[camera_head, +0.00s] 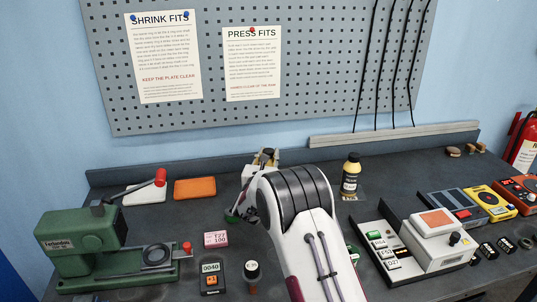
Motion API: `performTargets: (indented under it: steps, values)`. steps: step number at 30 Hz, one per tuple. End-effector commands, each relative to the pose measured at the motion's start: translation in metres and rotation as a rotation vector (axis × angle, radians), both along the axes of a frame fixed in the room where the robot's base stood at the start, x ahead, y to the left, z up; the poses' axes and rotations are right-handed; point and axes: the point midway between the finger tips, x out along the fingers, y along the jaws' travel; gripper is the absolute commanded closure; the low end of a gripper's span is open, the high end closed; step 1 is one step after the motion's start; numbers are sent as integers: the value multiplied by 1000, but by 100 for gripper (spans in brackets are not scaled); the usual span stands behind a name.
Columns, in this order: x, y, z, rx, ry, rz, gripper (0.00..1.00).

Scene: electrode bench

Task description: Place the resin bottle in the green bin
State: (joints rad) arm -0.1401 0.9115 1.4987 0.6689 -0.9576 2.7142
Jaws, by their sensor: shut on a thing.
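I cannot tell whether these belong to the green bin.
A green press (82,240) with a red-knobbed lever stands at the left. An orange tray (195,188) lies behind it. A meter (211,278) and a small dark item (252,272) lie in front. A white device (437,240) and a yellow meter (490,203) stand at the right.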

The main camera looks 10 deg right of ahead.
Motion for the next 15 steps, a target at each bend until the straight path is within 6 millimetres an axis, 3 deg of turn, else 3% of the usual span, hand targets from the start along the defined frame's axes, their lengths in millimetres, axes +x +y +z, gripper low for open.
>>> performTargets:
  steps: [7, 8, 9, 15]
  values:
    - [0, 0, 1, 0, -6, 0, 100]
    - [0, 0, -2, 0, -1, 0, 70]
    - [0, 0, -2, 0, -1, 0, 60]
    - [0, 0, -2, 0, -1, 0, 59]
